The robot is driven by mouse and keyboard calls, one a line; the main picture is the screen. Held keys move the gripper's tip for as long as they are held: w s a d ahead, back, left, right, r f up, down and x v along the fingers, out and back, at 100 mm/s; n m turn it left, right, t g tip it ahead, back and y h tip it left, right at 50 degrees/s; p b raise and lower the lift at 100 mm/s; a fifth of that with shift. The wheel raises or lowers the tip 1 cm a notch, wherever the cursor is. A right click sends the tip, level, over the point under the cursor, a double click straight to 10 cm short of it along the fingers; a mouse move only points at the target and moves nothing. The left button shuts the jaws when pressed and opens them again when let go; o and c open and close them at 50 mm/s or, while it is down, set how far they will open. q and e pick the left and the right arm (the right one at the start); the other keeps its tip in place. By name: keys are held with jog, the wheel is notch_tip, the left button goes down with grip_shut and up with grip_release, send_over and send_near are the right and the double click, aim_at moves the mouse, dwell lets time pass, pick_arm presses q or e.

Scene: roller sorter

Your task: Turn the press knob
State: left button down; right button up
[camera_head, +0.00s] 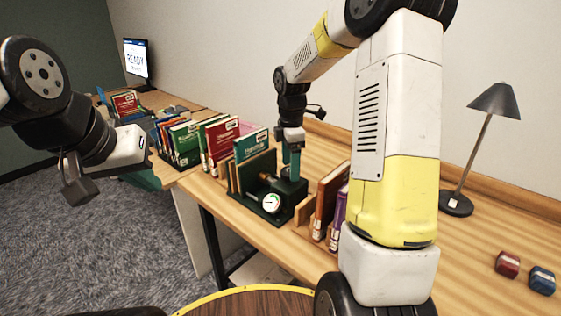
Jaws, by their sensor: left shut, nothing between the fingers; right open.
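The press (291,188) is a dark green block on a flat base, standing on the wooden desk near its front edge. A round white gauge (271,203) faces me on its front. A small brass-and-dark part, possibly the knob (266,177), sticks out to the left above the gauge; it is too small to be sure. My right gripper (290,150) points down directly over the press, close to its top. Its fingers are small and blend with the teal parts below, so contact cannot be told. My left gripper (78,188) is shut and empty, over the carpet at far left.
Books in holders (222,141) stand left of the press, and brown and purple books (328,205) stand close on its right. A lamp (456,203), a red block (507,264) and a blue block (542,280) are at right. A screen (137,60) is far left.

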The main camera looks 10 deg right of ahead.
jog(key=shift+f, duration=0.7)
jog(key=c, duration=1.4)
jog(key=shift+o, duration=0.2)
jog(key=shift+m, duration=0.3)
